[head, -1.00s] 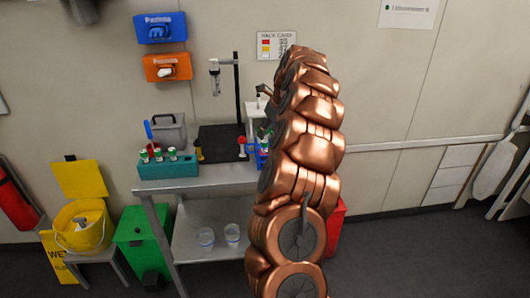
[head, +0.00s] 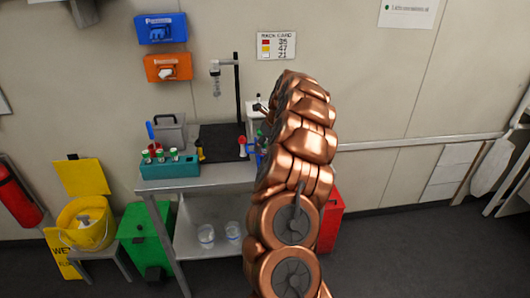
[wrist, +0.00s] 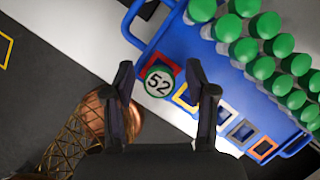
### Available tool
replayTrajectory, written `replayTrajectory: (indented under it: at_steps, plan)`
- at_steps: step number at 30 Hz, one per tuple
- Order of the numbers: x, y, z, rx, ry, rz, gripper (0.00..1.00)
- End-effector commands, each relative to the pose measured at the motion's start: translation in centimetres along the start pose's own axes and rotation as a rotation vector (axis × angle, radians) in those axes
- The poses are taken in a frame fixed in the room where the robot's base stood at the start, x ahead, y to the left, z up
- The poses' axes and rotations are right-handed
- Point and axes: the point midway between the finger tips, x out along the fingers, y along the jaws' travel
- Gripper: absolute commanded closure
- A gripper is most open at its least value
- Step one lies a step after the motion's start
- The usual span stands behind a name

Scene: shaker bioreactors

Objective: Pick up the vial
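In the wrist view a vial (wrist: 160,83) with a green cap and a round label reading "52" stands in a red-framed slot of a blue rack (wrist: 152,40). My gripper (wrist: 160,76) is open, with its two dark fingers on the left and right of this vial in the picture. I see no contact, and the height between fingertips and cap is hard to judge. In the head view my copper arm hides the gripper and most of the blue rack (head: 262,158) at the bench's right end.
Several other green-capped vials (wrist: 263,68) crowd the blue rack. Yellow, grey and orange framed slots look empty. On the bench (head: 220,176) stand a teal rack (head: 170,171) with several vials, a grey container (head: 171,132) and a stand (head: 237,90).

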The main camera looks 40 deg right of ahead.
Motion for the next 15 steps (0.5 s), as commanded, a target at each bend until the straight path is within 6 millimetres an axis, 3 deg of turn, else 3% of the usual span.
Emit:
replayTrajectory:
  at_steps: [2,13,15]
  plan:
    - [0.02,0.01,-0.02,0.000,0.001,0.000,0.54]
    - [0.01,0.02,-0.03,0.000,0.001,0.001,0.93]
    - [0.01,0.03,-0.03,0.000,0.001,0.001,0.94]
